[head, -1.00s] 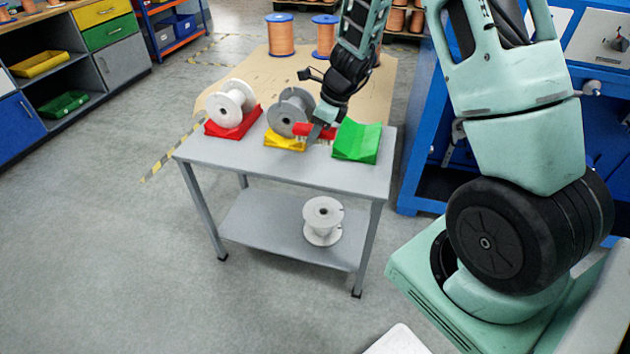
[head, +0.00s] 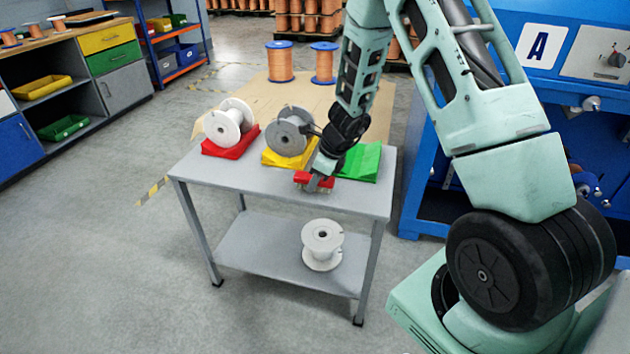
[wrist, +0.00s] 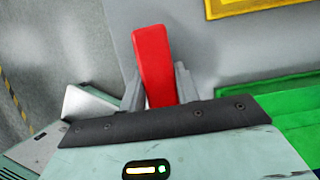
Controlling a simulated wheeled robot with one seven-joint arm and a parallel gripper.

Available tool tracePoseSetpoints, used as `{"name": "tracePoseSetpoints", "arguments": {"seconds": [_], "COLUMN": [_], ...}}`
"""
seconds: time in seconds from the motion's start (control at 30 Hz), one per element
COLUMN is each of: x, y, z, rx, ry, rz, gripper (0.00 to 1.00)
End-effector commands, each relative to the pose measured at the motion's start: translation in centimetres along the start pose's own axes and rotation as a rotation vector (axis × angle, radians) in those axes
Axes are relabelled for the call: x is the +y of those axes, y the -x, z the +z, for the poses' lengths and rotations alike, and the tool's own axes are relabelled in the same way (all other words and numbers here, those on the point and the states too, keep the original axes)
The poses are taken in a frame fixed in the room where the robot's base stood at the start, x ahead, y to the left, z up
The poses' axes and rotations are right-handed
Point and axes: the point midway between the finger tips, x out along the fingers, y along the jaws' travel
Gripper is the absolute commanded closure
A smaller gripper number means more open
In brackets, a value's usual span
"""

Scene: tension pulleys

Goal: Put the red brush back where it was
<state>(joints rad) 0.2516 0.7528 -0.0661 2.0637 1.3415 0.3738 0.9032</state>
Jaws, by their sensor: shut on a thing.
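The red brush (head: 306,177) is in my gripper (head: 318,180), low over the front part of the grey table's top (head: 240,180). In the wrist view the red brush (wrist: 153,62) stands between the two grey fingers of my gripper (wrist: 158,85), which are shut on it. In the head view my gripper and wrist hide part of the brush. I cannot tell whether the brush touches the tabletop.
A red cradle (head: 228,146) holds a white spool (head: 226,124). A yellow cradle (head: 284,158) with a grey spool (head: 286,136) and an empty green cradle (head: 364,163) stand behind my gripper. Another white spool (head: 322,240) is on the lower shelf. The table's front left is clear.

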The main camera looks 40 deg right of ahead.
Motion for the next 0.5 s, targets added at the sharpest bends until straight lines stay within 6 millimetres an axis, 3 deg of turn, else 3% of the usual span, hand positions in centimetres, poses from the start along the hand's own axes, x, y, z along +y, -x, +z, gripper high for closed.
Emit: {"name": "tracePoseSetpoints", "arguments": {"seconds": [0.13,0.17,0.23,0.5], "x": [0.0,-0.01,0.0,0.0], "y": [-0.34,-0.33,-0.22,-0.18], "z": [-0.14,-0.14,-0.09,-0.07], "rx": [0.0,0.0,0.0,0.0], "ry": [0.0,0.0,0.0,0.0], "rz": [0.0,0.0,0.0,0.0], "gripper": [0.94,0.66,0.47,0.47]}}
